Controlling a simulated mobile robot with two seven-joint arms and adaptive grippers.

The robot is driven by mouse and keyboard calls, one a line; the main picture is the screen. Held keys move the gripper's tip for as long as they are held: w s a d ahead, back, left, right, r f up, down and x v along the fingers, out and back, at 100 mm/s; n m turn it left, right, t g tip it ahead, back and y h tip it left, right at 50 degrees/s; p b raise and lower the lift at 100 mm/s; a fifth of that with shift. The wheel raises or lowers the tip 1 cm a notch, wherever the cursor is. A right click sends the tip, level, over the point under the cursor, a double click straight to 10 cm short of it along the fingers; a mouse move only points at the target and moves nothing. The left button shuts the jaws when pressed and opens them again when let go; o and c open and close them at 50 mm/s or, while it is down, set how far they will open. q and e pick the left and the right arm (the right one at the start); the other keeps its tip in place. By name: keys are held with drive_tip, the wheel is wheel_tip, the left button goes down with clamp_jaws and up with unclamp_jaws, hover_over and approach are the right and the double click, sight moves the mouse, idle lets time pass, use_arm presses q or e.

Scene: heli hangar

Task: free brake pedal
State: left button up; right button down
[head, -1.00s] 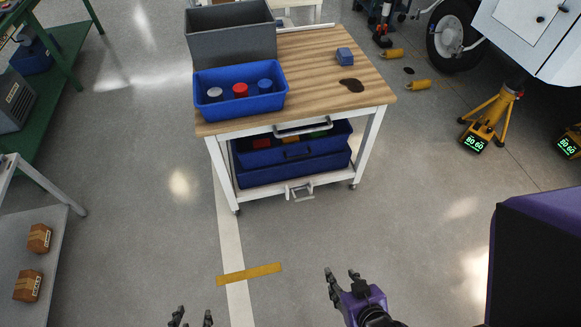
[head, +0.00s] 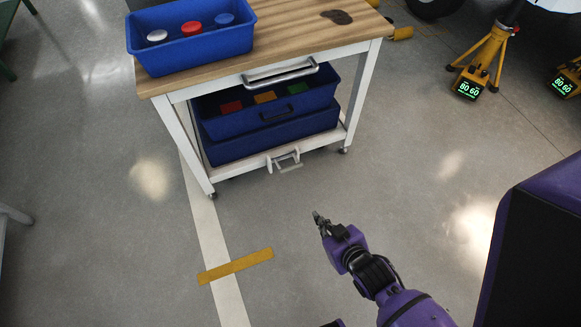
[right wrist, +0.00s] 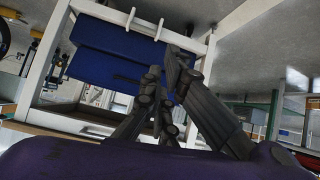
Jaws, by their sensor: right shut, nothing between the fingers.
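The brake pedal (head: 285,159) is a pale metal bracket with a crossbar at the front of the cart's lower shelf. The white cart (head: 178,143) has a wooden top and stands ahead. My right gripper (head: 318,218) is shut and empty, over the floor in front of the cart, lower right of the pedal in the head view and apart from it. In the right wrist view the dark fingers (right wrist: 164,75) point toward the cart, and a two-pronged bracket (right wrist: 145,24), seemingly the pedal, shows above them. My left gripper is out of view.
A blue bin (head: 190,50) with several round-topped items sits on the cart top; blue trays (head: 270,137) fill the lower shelf. A drawer handle (head: 280,72) juts out above them. Yellow tape (head: 235,266) crosses a white floor line. A yellow stand (head: 488,55) is at right.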

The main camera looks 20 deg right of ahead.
use_arm(q)
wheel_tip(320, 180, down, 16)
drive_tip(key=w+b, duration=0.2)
drive_tip(key=b, duration=1.6)
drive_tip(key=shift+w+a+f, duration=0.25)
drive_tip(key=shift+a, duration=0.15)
use_arm(e)
drive_tip(key=w+d+f+t, duration=0.1)
drive_tip(key=w+f, duration=0.3)
drive_tip(key=w, duration=0.4)
drive_tip(key=w+d+f+m+t, duration=0.1)
drive_tip(key=w+f, duration=0.3)
drive_tip(key=w, duration=0.5)
drive_tip(key=w+d+f+t, duration=0.2)
drive_tip(key=w+f, duration=0.2)
drive_tip(key=w, duration=0.4)
drive_tip(key=shift+w+d+f+m+t+h, duration=0.15)
drive_tip(key=shift+w+d+m+t+h, duration=0.15)
drive_tip(key=shift+m+t, duration=0.1)
